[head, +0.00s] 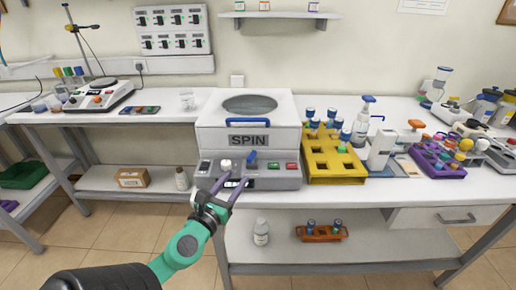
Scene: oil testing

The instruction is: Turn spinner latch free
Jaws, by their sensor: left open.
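The spinner (250,140) is a grey-white box marked SPIN, standing on the white bench with its lid down. A blue handle (249,122) runs along the lid's front edge. On its lower front panel are a white round knob (225,165), a small blue upright lever (252,158) that may be the latch, and green and red buttons (291,166). My left gripper (231,182) is open in front of the panel, its two purple fingers pointing up at the area below the knob. I cannot tell whether the fingers touch anything. My right gripper is not in view.
A yellow rack (333,168) with blue-capped vials stands close to the spinner's right. A white spray bottle (361,125) and a purple rack (436,162) are further right. A hotplate device (99,95) sits at the left. A shelf below holds a bottle (261,233).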

